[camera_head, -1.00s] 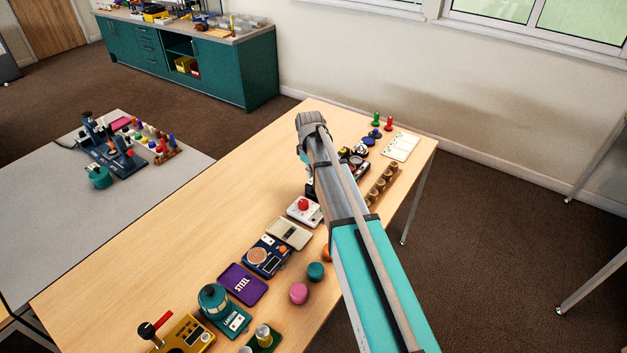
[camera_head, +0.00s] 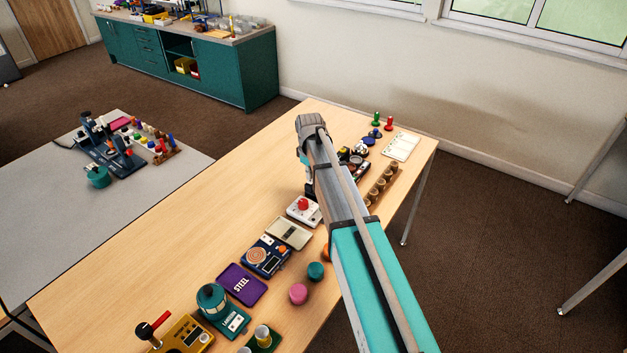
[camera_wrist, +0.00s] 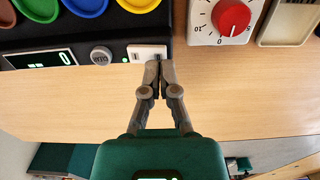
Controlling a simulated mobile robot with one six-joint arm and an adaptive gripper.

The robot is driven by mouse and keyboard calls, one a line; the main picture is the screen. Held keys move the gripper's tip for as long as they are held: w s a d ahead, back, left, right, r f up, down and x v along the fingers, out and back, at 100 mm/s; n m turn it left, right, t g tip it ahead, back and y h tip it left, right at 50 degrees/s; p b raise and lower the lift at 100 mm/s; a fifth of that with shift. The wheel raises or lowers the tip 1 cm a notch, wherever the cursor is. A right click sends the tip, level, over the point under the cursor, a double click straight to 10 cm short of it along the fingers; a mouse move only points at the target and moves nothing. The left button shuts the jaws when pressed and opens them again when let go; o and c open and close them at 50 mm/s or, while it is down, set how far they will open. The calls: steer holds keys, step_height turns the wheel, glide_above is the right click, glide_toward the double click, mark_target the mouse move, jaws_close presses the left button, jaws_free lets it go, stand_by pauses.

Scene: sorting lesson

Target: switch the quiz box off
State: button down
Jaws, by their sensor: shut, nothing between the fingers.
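The quiz box (camera_wrist: 105,32) is a dark box at the top left of the wrist view, with large coloured buttons along the picture's top edge. Its front strip carries a display (camera_wrist: 40,60) reading 0, a grey round knob (camera_wrist: 101,56), a small lit green lamp (camera_wrist: 125,59) and a white rocker switch (camera_wrist: 147,53). My gripper (camera_wrist: 159,66) is shut and empty. Its fingertips are at the right end of the switch and overlap it in the picture; I cannot tell whether they touch. In the head view my arm hides most of the quiz box.
A white timer with a red dial (camera_head: 303,206) stands close beside the quiz box. A beige tray (camera_head: 289,233), a blue device (camera_head: 266,256) and a purple STEEL plate (camera_head: 242,284) continue the row. The table's left half (camera_head: 190,220) is clear.

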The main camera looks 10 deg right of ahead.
steer(key=shift+f+b, duration=0.8)
steer(key=shift+f, duration=0.05)
stand_by(0.7)
steer(key=shift+r, duration=0.2)
steer(key=shift+r+p, duration=3.35)
steer(key=shift+p, duration=0.2)
steer(key=s+r+m+p, duration=0.1)
steer(key=s+m, duration=0.3)
steer(key=s, duration=0.8)
steer(key=s+d+r+m+p, duration=0.1)
steer(key=s+m, duration=0.4)
steer(key=s, duration=0.8)
steer(key=shift+s+d+r+p, duration=0.2)
steer(key=shift+d+r+p, duration=0.1)
steer(key=shift+r+p, duration=0.1)
